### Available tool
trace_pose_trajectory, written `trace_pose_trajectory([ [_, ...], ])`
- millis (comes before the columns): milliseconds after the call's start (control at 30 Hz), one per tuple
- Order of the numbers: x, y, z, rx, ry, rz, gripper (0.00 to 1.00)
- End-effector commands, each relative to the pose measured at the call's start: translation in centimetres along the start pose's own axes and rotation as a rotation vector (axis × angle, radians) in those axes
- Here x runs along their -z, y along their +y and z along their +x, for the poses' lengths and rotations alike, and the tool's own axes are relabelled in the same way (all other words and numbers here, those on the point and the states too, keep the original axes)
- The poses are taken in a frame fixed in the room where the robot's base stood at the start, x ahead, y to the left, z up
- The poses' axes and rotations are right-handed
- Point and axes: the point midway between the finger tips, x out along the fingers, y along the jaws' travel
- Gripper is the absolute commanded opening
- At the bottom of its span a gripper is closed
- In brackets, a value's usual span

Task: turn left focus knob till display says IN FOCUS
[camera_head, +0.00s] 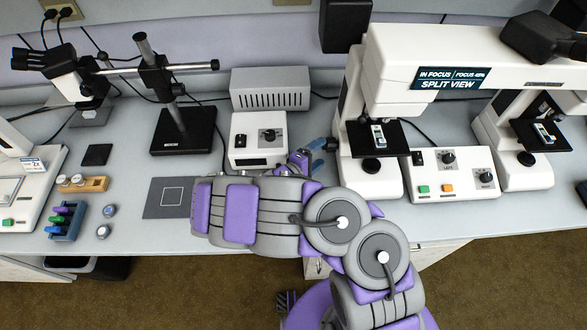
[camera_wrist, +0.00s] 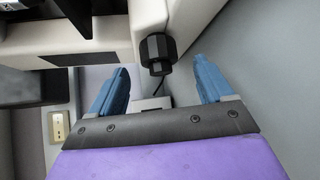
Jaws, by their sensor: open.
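The left focus knob (camera_wrist: 157,54) is black and faceted, on the side of the white microscope body in the wrist view. My gripper (camera_wrist: 161,64) is open, its blue fingers on either side of the knob with gaps visible. In the head view my gripper (camera_head: 318,154) is beside the left microscope base, partly hidden by my arm.
A control box (camera_head: 452,174) with knobs and buttons sits between the two microscope stands. A grey vented box (camera_head: 270,88) and a white knob unit (camera_head: 258,139) stand left of the microscope. A boom-stand microscope (camera_head: 180,125) is farther left.

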Motion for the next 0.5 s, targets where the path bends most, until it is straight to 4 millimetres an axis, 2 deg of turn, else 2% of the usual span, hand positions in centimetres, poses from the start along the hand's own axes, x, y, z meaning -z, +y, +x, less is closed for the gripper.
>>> trace_pose_trajectory([
  [33,0.1,0.2,-1.2,-0.001,0.004,-0.002,0.8],
  [500,0.0,0.1,-9.9,0.0,0.002,-0.004,0.8],
])
